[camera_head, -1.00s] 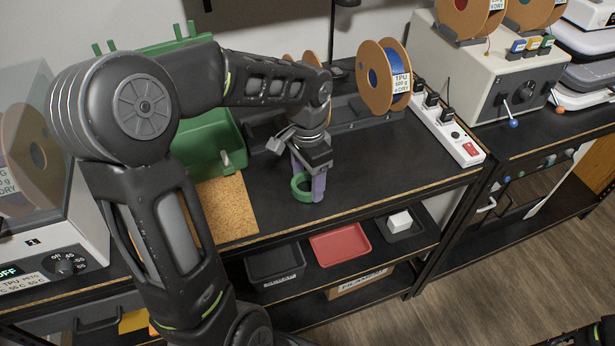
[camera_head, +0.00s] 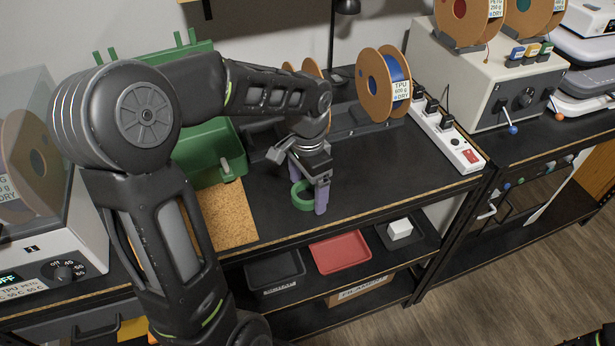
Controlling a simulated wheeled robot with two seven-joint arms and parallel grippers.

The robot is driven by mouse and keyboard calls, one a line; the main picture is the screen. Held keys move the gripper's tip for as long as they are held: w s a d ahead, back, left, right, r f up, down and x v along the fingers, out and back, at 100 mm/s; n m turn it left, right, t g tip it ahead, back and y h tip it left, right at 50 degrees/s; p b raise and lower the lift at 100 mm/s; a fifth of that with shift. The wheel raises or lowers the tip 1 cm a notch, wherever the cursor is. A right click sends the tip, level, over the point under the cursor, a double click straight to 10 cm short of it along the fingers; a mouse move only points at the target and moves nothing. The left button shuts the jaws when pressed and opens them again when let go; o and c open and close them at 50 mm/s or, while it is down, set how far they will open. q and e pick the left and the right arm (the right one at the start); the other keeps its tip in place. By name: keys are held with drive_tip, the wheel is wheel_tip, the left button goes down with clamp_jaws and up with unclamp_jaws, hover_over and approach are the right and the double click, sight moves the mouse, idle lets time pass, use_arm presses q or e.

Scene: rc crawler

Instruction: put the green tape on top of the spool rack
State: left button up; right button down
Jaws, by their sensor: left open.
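The green tape (camera_head: 300,196) is a ring low over the black bench top, around the middle of the bench. Whether it touches the bench is hard to tell. My left gripper (camera_head: 309,190) reaches down over it with purple fingers apart. One finger is beside the ring's right side and the other is behind it, partly hidden. The black spool rack (camera_head: 370,128) stands at the back of the bench and holds a spool with blue filament (camera_head: 372,82) and another spool (camera_head: 304,70) partly hidden by my arm. My right gripper does not show.
A green bin (camera_head: 212,155) and a cork mat (camera_head: 228,213) lie left of the tape. A white power strip (camera_head: 447,137) runs along the right. A red tray (camera_head: 340,253) sits on the shelf below. The bench right of the tape is clear.

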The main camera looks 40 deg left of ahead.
use_arm(q)
wheel_tip(320, 180, up, 12)
drive_tip(key=shift+b, duration=0.45)
idle(0.6)
